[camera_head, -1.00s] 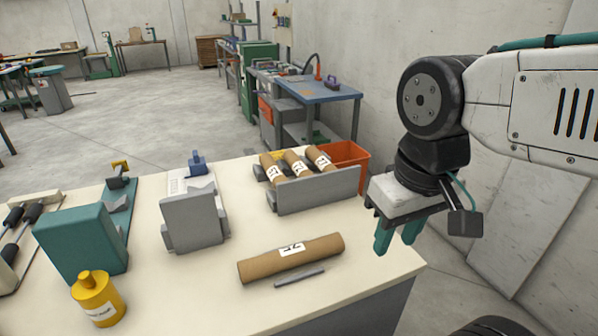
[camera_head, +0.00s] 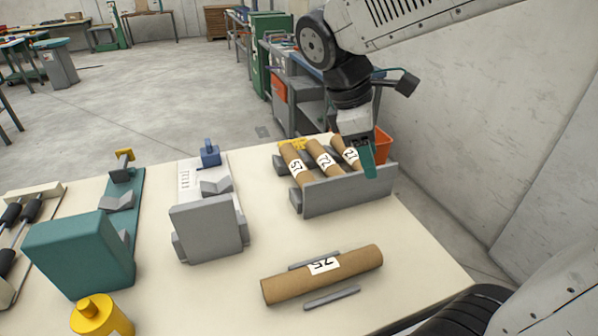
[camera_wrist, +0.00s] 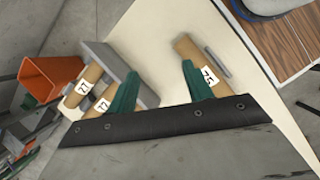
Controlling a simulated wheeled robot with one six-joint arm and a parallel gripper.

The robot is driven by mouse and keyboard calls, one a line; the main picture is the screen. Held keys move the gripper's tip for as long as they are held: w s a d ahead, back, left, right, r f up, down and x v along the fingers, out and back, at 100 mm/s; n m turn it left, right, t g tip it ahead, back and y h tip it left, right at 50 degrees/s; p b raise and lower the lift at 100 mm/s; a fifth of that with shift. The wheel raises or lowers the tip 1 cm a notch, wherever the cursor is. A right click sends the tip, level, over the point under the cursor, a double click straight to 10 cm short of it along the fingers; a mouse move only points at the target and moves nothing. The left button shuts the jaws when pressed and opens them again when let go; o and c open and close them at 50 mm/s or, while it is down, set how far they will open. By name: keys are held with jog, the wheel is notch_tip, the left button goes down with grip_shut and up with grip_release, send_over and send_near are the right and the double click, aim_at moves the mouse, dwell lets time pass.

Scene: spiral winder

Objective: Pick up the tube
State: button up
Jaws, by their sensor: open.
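A brown cardboard tube (camera_head: 345,269) with a white label reading 75 lies on the bench between two low grey rails. Three similar labelled tubes lean in a grey rack (camera_head: 345,195) behind it: a left one (camera_head: 291,160), a middle one (camera_head: 319,157) and a right one (camera_head: 341,145). My gripper (camera_head: 368,160) is open and empty above the rack's right end, partly covering the right tube. In the wrist view its green fingers (camera_wrist: 160,84) are apart; the lone tube (camera_wrist: 189,48) shows behind one finger, and two rack tubes (camera_wrist: 93,75) beside the other.
A grey block fixture (camera_head: 209,230), a teal machine (camera_head: 80,253) and a yellow bottle (camera_head: 100,317) stand on the left of the bench (camera_head: 225,305). An orange bin (camera_head: 383,143) is behind the rack. A wall is on the right. The bench's front right is clear.

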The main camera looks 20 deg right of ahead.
jog(key=w+a+f+n+h, duration=0.2)
jog(key=w+f+n+h, duration=0.1)
jog(key=w+n, duration=0.5)
jog(key=n+t+h, duration=0.1)
jog(key=n+h, duration=0.5)
jog(key=n, duration=1)
send_near(293, 172)
jog(key=d, duration=0.3)
jog(key=shift+s+f, duration=0.35)
jog(key=shift+f, duration=0.05)
jog(key=shift+w+d+f+t, duration=0.1)
jog(key=shift+d+f+t, duration=0.1)
jog(key=shift+t, duration=0.1)
jog(key=x, duration=0.7)
jog(key=shift+d+f, duration=0.1)
jog(key=shift+f, duration=0.05)
jog(key=c, duration=0.7)
